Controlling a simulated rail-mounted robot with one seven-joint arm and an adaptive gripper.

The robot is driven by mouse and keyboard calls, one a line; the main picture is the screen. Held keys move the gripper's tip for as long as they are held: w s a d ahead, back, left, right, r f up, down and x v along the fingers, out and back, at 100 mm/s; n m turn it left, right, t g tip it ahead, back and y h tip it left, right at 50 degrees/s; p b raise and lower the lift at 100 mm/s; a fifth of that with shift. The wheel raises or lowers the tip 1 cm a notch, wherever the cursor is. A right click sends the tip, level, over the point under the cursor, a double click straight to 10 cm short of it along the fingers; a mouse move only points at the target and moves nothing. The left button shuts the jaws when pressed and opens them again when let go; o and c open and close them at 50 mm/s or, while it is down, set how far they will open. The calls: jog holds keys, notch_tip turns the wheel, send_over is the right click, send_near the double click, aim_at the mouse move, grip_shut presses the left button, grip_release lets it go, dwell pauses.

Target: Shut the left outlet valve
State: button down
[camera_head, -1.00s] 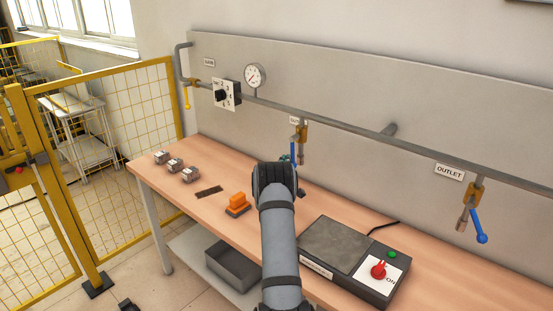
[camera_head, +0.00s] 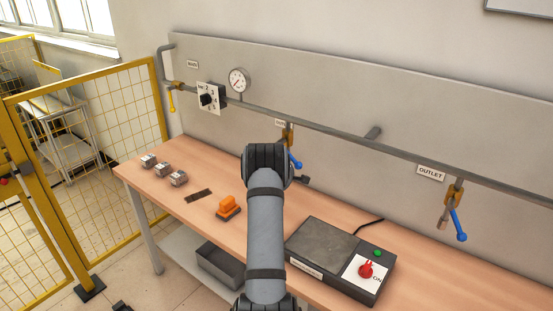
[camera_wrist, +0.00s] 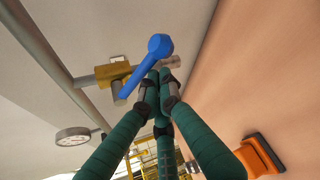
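The left outlet valve has a brass body (camera_head: 288,130) on the pipe and a blue lever (camera_head: 296,160) slanting down and right in the head view. The wrist view also shows its brass body (camera_wrist: 118,72) and its blue lever (camera_wrist: 147,65), with the rounded lever end near my fingertips. My gripper (camera_wrist: 160,80) has green fingers whose tips converge and look closed together, with nothing seen between them. They are close to the lever; I cannot tell if they touch it. In the head view my arm hides the fingers and the valve's lower part.
A second outlet valve with a blue lever (camera_head: 458,226) hangs at the right. A gauge (camera_head: 239,81), a dial (camera_head: 208,98) and a yellow-handled valve (camera_head: 172,100) are at the left. The bench holds a heater (camera_head: 340,258), an orange object (camera_head: 229,206) and small blocks (camera_head: 163,168).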

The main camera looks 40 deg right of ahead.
jog(key=shift+n, duration=0.3)
jog(key=shift+s+d+r+p, duration=0.1)
jog(key=shift+s+r+p, duration=0.3)
jog(key=shift+r, duration=0.55)
jog(key=shift+s+d+r+p, duration=0.1)
jog(key=shift+s+r+p, duration=0.25)
jog(key=shift+r, duration=0.6)
jog(key=shift+s+r, duration=0.1)
jog(key=shift+r, duration=0.05)
jog(key=b, duration=0.6)
send_near(291, 156)
jog(key=a, duration=0.2)
jog(key=w+a, duration=0.1)
jog(key=a, duration=0.1)
jog(key=shift+f, duration=0.25)
